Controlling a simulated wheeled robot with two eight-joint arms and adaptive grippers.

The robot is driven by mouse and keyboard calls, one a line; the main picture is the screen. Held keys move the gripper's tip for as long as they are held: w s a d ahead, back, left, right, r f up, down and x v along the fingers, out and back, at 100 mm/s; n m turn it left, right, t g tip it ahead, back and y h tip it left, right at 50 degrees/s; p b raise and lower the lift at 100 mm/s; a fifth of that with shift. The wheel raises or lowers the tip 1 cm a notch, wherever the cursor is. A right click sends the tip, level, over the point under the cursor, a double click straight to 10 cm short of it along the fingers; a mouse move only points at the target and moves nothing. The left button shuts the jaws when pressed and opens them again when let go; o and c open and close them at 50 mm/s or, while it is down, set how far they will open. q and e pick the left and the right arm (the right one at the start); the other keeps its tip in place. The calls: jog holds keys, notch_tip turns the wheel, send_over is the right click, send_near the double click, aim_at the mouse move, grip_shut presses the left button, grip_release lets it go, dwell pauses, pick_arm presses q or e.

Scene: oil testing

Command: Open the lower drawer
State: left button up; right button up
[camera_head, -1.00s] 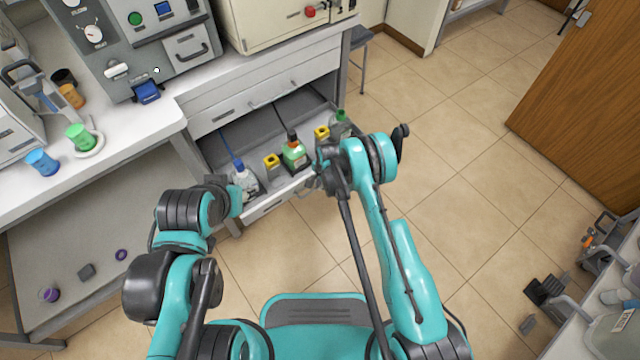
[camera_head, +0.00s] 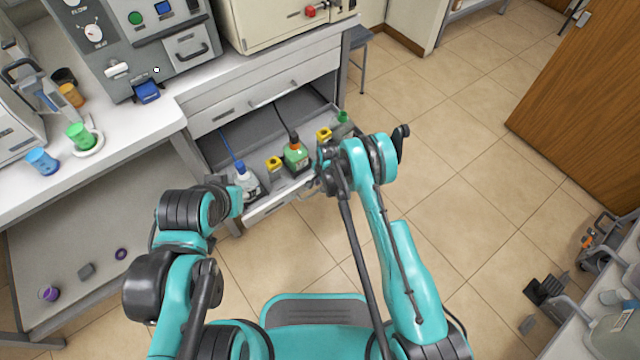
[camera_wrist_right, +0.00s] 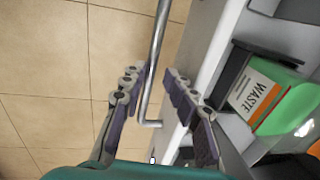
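The lower drawer (camera_head: 278,207) stands pulled out below a closed upper drawer (camera_head: 262,98), with several bottles inside. My right gripper (camera_head: 316,178) is at the drawer's front. In the right wrist view, its two fingers (camera_wrist_right: 158,95) stand apart on either side of the metal bar handle (camera_wrist_right: 157,55), with the left finger close to the bar. A gap shows between the bar and the right finger. My left gripper (camera_head: 222,188) is near the drawer's left front corner; its fingers are too small and hidden to judge.
The drawer holds a green bottle labelled WASTE (camera_wrist_right: 280,105), a white bottle with a blue top (camera_head: 247,184) and small yellow-topped containers (camera_head: 274,164). The counter (camera_head: 135,130) with instruments is above. Open floor (camera_head: 480,200) lies to the right.

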notch_tip(320, 180, up, 12)
jog(key=s+d, duration=0.1)
jog(key=shift+s+d+f, duration=0.15)
jog(key=shift+s+d, duration=0.05)
jog(key=shift+s, duration=0.2)
dwell(0.4)
jog(key=s+d+r+n+t, duration=0.1)
jog(key=s+d+r+n, duration=0.15)
jog(key=r, duration=0.65)
jog(key=s+d+r+n+t, duration=0.1)
jog(key=s+d+r, duration=0.2)
jog(key=r, duration=0.5)
jog(key=s+d+r+n, duration=0.2)
jog(key=d+r, duration=0.1)
jog(key=r, duration=0.6)
jog(key=s+d+r+n+t, duration=0.1)
jog(key=s+d+r+n, duration=0.1)
jog(key=s, duration=0.7)
jog(key=s+d+r+n+t+h, duration=0.1)
jog(key=s+d+r+n+t, duration=0.1)
jog(key=s, duration=0.7)
jog(key=d+r+n, duration=0.1)
jog(key=d+r, duration=0.1)
jog(key=d, duration=0.1)
jog(key=shift+s+d, duration=0.25)
jog(key=shift+s, duration=0.1)
